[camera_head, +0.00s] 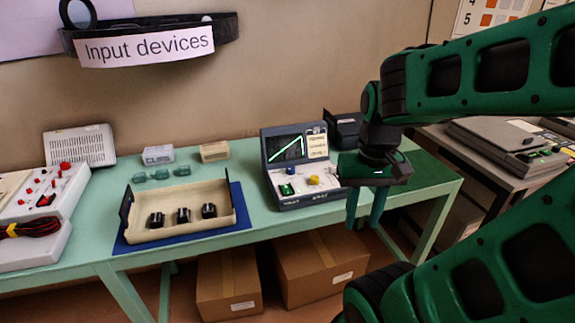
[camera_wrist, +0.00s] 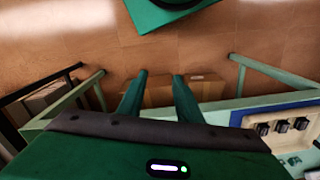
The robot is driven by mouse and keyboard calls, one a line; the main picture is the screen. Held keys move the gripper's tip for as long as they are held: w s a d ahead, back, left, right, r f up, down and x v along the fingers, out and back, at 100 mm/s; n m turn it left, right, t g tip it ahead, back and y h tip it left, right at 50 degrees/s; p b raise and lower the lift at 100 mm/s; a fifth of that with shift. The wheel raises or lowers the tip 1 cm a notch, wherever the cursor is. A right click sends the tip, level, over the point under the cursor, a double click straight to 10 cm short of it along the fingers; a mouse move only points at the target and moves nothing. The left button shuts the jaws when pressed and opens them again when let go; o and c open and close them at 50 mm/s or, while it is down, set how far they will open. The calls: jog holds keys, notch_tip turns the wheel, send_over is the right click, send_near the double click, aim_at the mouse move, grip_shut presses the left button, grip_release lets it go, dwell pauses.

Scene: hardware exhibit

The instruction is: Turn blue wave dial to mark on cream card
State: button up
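A yellow knob (camera_head: 313,180) and a green switch (camera_head: 287,189) are near the dial. My gripper (camera_head: 365,222) hangs to the right of the console, fingers down, apart and empty. Its spread fingers also show in the wrist view (camera_wrist: 158,84), where the console is not seen.
A cream tray (camera_head: 178,234) with several black switches lies on a blue mat left of the console. A dark box (camera_head: 344,130) stands behind my gripper. Cardboard boxes (camera_head: 318,262) are under the table (camera_head: 85,243). The tabletop between mat and console is clear.

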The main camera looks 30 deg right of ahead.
jog(key=m+t+h, duration=0.3)
jog(key=m+t, duration=0.1)
send_near(291, 167)
jog(key=x, duration=0.8)
jog(key=shift+f, duration=0.1)
jog(key=c, duration=0.8)
